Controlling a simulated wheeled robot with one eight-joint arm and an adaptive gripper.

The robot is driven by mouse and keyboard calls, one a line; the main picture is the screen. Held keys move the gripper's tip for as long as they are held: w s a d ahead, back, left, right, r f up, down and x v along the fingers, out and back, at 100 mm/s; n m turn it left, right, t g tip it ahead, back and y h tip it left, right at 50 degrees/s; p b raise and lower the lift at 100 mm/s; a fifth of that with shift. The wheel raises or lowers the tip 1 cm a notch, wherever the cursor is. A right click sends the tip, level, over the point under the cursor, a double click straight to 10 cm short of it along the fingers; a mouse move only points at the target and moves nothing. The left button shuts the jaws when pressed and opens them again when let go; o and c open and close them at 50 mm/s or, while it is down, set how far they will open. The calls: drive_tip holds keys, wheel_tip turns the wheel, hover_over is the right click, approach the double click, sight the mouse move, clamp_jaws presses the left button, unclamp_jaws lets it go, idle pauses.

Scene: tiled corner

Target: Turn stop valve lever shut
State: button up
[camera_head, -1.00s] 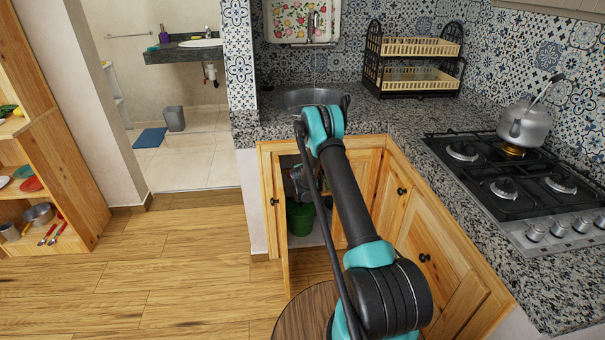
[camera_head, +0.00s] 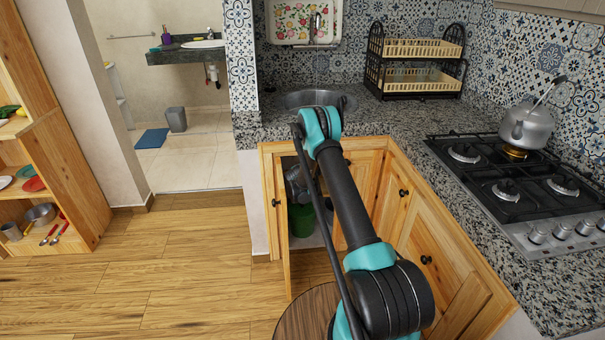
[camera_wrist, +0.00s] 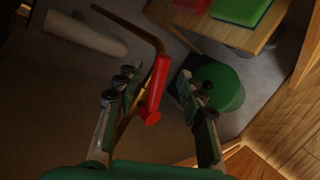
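The red stop valve lever (camera_wrist: 154,88) shows in the wrist view, slanting through the middle, by a bent copper-coloured pipe (camera_wrist: 135,28). My gripper (camera_wrist: 158,82) is open, with one finger on each side of the lever. I see gaps between the lever and both fingers, and cannot tell whether either touches it. In the head view my arm reaches into the open cabinet under the sink (camera_head: 311,98). The lever and fingertips are hidden there.
A green bucket (camera_wrist: 222,88) stands close to the right finger; it also shows in the head view (camera_head: 300,220). A pale pipe (camera_wrist: 85,35) lies at upper left. A wooden surface (camera_wrist: 225,30) with red and green items is at upper right. The open cabinet door (camera_head: 274,205) stands left of my arm.

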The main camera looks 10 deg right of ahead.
drive_tip(key=v, duration=0.7)
drive_tip(key=shift+s, duration=0.25)
drive_tip(key=shift+r, duration=0.1)
